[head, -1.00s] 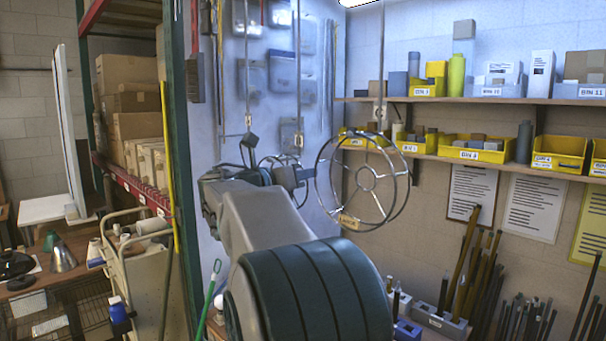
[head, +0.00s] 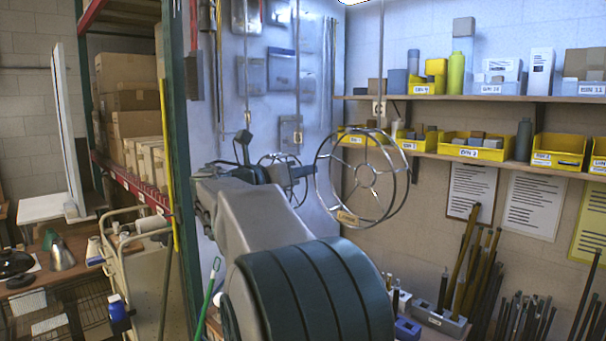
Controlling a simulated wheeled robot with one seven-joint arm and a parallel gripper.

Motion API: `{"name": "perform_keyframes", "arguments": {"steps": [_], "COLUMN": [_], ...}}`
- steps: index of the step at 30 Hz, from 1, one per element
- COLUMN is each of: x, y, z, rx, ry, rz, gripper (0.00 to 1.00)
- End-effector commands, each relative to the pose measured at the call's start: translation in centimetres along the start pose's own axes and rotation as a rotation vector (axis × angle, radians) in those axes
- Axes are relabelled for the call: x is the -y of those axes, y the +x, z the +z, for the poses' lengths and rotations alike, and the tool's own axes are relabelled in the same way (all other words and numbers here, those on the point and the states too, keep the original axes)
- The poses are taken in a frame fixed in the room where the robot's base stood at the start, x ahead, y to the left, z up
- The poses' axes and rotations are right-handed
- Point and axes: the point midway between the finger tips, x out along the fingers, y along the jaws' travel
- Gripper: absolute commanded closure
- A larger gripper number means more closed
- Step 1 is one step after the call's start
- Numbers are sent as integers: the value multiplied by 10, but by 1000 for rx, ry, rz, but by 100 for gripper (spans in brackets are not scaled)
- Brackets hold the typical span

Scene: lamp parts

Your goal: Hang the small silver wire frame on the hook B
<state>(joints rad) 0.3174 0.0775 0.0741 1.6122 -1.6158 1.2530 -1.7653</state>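The silver wire frame (head: 365,181), a round double ring with spokes and a small yellowish tag low on its rim, stands upright right of centre. Three thin hanging rods show: a left one (head: 247,85), a middle one (head: 297,85) and a right one (head: 381,60). The right rod's lower end overlaps the frame's top rim; I cannot tell whether they touch. The hook letters are unreadable, so hook B is not identifiable.
Another wire ring (head: 296,200) shows behind my gripper, below the middle rod, partly hidden. Shelves with yellow bins (head: 475,147) line the right wall. A green rack post (head: 180,150) and a cart (head: 135,260) stand left. Upright rods (head: 470,270) stand at lower right.

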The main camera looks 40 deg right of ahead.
Motion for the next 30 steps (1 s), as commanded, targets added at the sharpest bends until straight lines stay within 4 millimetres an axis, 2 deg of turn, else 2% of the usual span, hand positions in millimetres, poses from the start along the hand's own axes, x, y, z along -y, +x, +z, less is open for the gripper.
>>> {"name": "perform_keyframes", "arguments": {"steps": [9,15,21,26,30], "x": [-2,-1,0,0,0], "y": [-72,-108,-124,-126,-127], "z": [-3,-2,0,0,-15], "rx": [2,2,1,0,-40], "ry": [3,2,1,1,51], "rz": [7,5,1,1,32], "gripper": [70,70,70,70,70]}}
